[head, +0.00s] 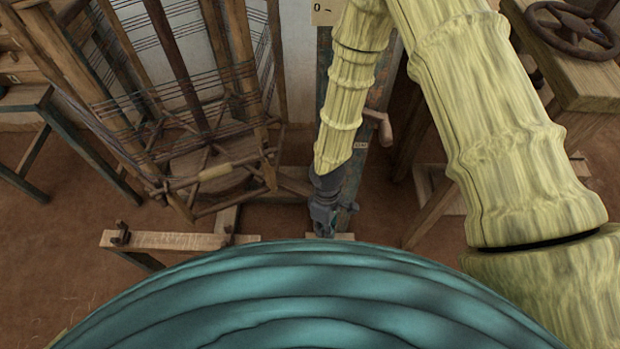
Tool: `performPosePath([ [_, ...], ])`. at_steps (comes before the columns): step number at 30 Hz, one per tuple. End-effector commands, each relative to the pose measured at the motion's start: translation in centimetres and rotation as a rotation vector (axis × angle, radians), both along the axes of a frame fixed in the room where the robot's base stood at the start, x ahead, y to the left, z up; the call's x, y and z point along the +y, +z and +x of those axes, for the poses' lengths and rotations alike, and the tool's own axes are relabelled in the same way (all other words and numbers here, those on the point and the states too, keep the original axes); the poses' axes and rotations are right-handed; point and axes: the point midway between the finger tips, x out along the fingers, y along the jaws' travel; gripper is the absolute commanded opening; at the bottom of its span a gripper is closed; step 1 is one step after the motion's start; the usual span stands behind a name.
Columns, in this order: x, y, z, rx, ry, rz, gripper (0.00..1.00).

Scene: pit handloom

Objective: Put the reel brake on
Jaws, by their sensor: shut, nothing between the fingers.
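A large wooden reel (205,170) wound with dark threads stands at the upper left. My gripper (322,230) points down in front of a dark post (347,190), right of the reel's lower end. It is small and dark in this view; its jaws look shut, with nothing seen in them. A wooden handle (382,126) sticks out from the right side of the post, above my gripper and beside a small pale label (361,145). I cannot tell for certain which part is the reel brake. My arm hides part of the post.
A low wooden beam (175,240) with a dark metal fitting (121,234) lies left of my gripper. A dark-legged table (30,100) stands at the far left. A bench with a dark handwheel (572,28) is at the upper right. Brown floor (60,250) shows at left.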

Motion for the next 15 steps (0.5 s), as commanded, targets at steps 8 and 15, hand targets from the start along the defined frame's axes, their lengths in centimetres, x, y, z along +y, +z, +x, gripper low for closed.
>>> performPosePath([
  [8,5.8,4.5,9.1,-0.045,0.515,-0.192,0.00],
  [15,9.1,8.9,14.7,-0.100,0.755,-0.368,0.00],
])
